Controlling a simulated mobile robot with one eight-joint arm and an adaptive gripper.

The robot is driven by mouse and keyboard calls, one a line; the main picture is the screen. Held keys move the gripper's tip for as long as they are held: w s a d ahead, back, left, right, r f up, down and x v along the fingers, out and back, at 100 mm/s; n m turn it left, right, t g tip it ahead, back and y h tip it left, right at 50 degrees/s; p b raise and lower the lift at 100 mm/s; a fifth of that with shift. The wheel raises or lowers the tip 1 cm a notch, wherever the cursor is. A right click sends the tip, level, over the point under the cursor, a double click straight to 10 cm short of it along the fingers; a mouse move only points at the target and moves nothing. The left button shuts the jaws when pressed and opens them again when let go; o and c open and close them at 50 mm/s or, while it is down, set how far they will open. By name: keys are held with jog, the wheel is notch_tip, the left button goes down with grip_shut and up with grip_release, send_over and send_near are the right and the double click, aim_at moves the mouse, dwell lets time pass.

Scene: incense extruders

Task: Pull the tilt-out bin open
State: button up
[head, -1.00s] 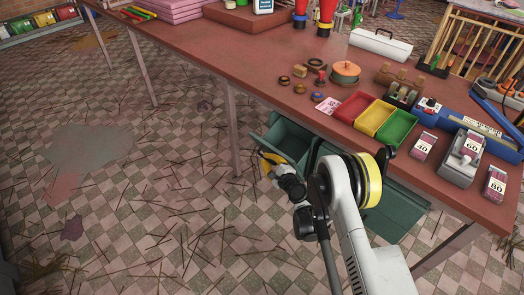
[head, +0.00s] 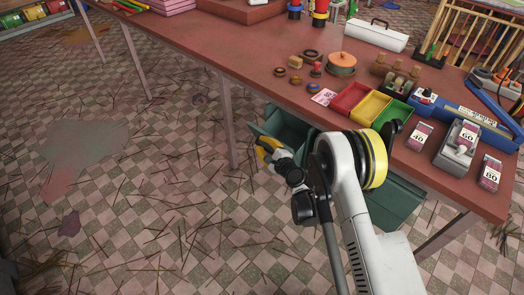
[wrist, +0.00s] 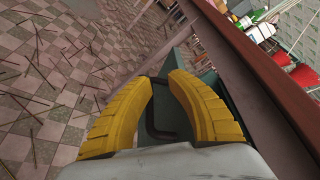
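The green tilt-out bin (head: 287,129) hangs under the near edge of the red table. It is tilted outward, with its dark inside visible from above in the head view. My gripper (head: 262,150), with yellow fingers, is at the bin's front left side. In the wrist view, a gap shows between the fingertips of my gripper (wrist: 163,76). A dark looped handle (wrist: 152,122) on the green front shows between the fingers. I see no clear grip on it, and contact is hard to tell. My arm hides part of the bin's right side.
The red table (head: 215,45) is above and beside the gripper; its edge runs close by in the wrist view. A table leg (head: 225,120) stands left of the bin. More green bin fronts (head: 395,205) lie to the right. The tiled floor (head: 150,210) at left holds scattered sticks.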

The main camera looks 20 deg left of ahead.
notch_tip(320, 180, up, 6)
jog(key=shift+f, duration=0.15)
dwell(0.4)
jog(key=w+d+r+n+h, duration=0.1)
jog(key=d+r+n, duration=0.1)
jog(key=d+r, duration=0.3)
jog(key=w+d+r+n+h, duration=0.1)
jog(key=d+r+n, duration=0.1)
jog(key=r, duration=0.5)
jog(key=s+d+r+n+g+h, duration=0.15)
jog(key=s+d+r+n, duration=0.35)
jog(key=d+r, duration=0.65)
jog(key=s+d+r+n+h, duration=0.2)
jog(key=s+d+r+h, duration=0.15)
jog(key=s+d, duration=1.05)
jog(key=s+d+f+n+g+h, duration=0.1)
jog(key=s+d+f+h, duration=0.1)
jog(key=s+d, duration=0.4)
jog(key=s+d+f+n+h, duration=0.2)
jog(key=s+d, duration=0.4)
jog(key=s, duration=0.3)
jog(key=shift+d+n+g+h, duration=0.25)
jog(key=shift+n+g+h, duration=0.05)
jog(key=shift+g, duration=0.05)
